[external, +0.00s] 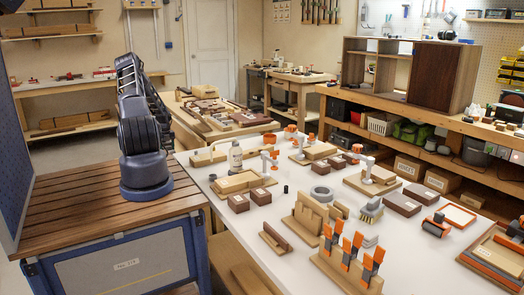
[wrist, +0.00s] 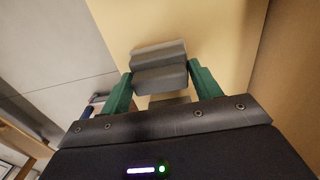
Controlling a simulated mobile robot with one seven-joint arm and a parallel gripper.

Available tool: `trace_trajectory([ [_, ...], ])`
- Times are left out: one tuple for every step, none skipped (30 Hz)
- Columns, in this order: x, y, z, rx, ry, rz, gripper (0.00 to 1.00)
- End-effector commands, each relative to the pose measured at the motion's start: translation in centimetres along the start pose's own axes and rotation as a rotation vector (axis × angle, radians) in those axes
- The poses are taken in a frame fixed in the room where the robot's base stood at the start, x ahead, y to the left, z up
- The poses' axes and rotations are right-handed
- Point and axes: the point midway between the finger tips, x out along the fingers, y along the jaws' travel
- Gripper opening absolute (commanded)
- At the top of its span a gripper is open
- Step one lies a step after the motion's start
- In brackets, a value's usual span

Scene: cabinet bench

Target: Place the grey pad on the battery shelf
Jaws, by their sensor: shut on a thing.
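In the wrist view, my gripper (wrist: 160,71) is shut on the grey pad (wrist: 159,54), a ribbed dark-grey block held between two green fingers. The pad lies in front of a plain tan surface (wrist: 225,35); I cannot tell whether it touches it. In the external view, my arm rises from the slatted bench at left and leans away; its gripper and the pad cannot be made out there. I cannot tell which surface is the battery shelf.
A white table (external: 222,185) carries wooden fixtures, dark boxes and orange-tipped holders. A wooden cabinet (external: 440,75) stands on the bench at the back right. In the wrist view, a brown panel (wrist: 287,60) stands at right and a grey panelled surface (wrist: 50,45) is at left.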

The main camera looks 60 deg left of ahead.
Motion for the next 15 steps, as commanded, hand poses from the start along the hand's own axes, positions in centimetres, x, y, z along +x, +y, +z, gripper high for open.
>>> trace_trajectory([
  [-0.05,-0.02,0.04,0.0,-0.001,0.0,0.39],
  [-0.07,-0.02,0.04,0.0,-0.001,0.0,0.39],
  [-0.08,-0.02,0.04,0.0,-0.001,0.0,0.39],
  [-0.08,-0.02,0.03,0.0,-0.001,0.0,0.39],
  [-0.08,-0.02,0.03,0.0,-0.001,0.0,0.39],
  [-0.06,-0.03,0.02,0.0,-0.001,0.0,0.39],
  [0.0,-0.02,0.02,0.0,-0.001,0.0,0.39],
  [0.07,-0.03,0.01,0.0,-0.001,0.0,0.39],
  [0.18,-0.03,0.01,0.0,0.0,0.0,0.39],
  [0.21,-0.03,0.01,0.0,0.0,0.0,0.65],
  [0.18,-0.03,0.01,0.0,-0.001,0.0,0.71],
  [0.17,-0.03,0.02,0.0,-0.001,0.0,0.79],
  [0.16,-0.04,0.01,0.0,-0.001,-0.001,0.85],
  [0.16,-0.03,0.01,0.0,-0.001,-0.001,0.85],
  [0.16,-0.03,0.01,0.0,-0.001,-0.001,0.85],
])
